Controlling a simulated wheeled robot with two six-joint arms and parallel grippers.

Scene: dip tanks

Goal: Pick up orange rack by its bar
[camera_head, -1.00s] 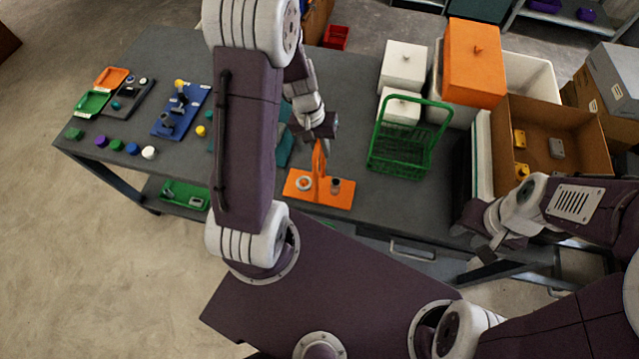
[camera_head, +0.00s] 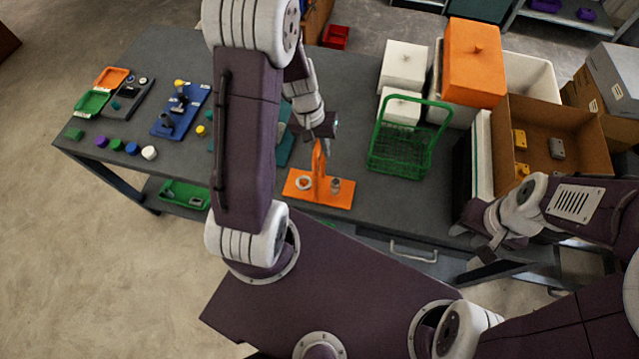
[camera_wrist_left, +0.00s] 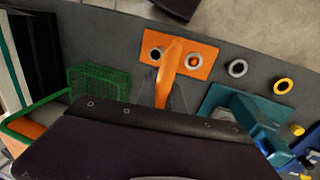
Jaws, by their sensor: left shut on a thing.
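The orange rack (camera_head: 338,198) stands on the grey table near its front edge, with an upright bar rising from its flat base. A pale ring (camera_head: 304,183) and a small grey piece (camera_head: 335,186) sit on the base, one on each side of the bar. My left gripper (camera_head: 319,143) is above the rack, shut on the top of its bar. In the left wrist view the rack (camera_wrist_left: 203,62) lies beyond the gripper, whose fingertips are hard to make out. My right gripper (camera_head: 484,252) is away from the rack, by the table's front right; its jaws are unclear.
A green wire basket (camera_head: 398,160) with a tall handle stands right of the rack. A teal rack (camera_wrist_left: 232,100) is close on the other side. A grey ring (camera_wrist_left: 238,68) and a yellow ring (camera_wrist_left: 283,86) lie nearby. White boxes (camera_head: 403,66) stand behind the basket.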

